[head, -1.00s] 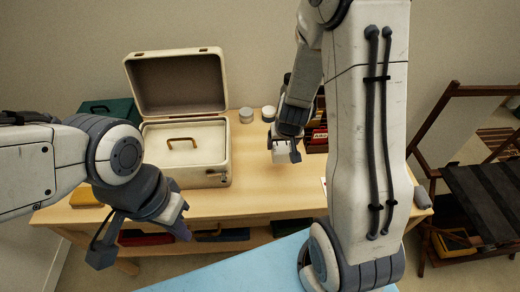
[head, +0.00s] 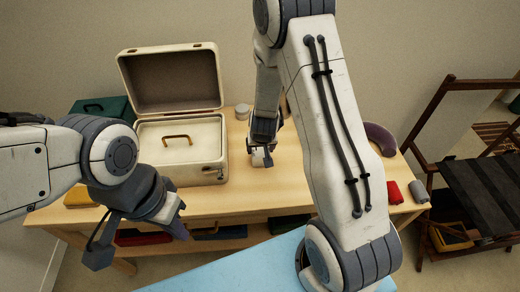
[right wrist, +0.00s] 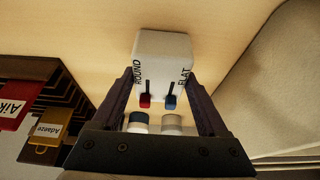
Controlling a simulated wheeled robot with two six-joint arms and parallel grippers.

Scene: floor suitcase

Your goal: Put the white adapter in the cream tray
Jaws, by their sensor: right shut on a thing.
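The white adapter (right wrist: 165,52) is a rounded white block marked ROUND and FLAT, with a red and a blue slider. My right gripper (right wrist: 162,78) is shut on it, with one finger on each side. In the head view the adapter (head: 260,160) shows small below my right gripper (head: 263,147), in front of the table and right of the suitcase; its height above the table is hard to tell. The cream tray (head: 205,150) sits in the open suitcase (head: 222,160) and has a brown handle. My left gripper (head: 140,240) is open and empty, low in front of the table.
The suitcase lid (head: 170,80) stands open at the back. A white jar (head: 242,111) stands right of it. A purple neck pillow (head: 380,138) and a red roll (head: 393,192) lie at the table's right. Tagged boxes (right wrist: 45,125) show in the wrist view. The table between suitcase and right arm is clear.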

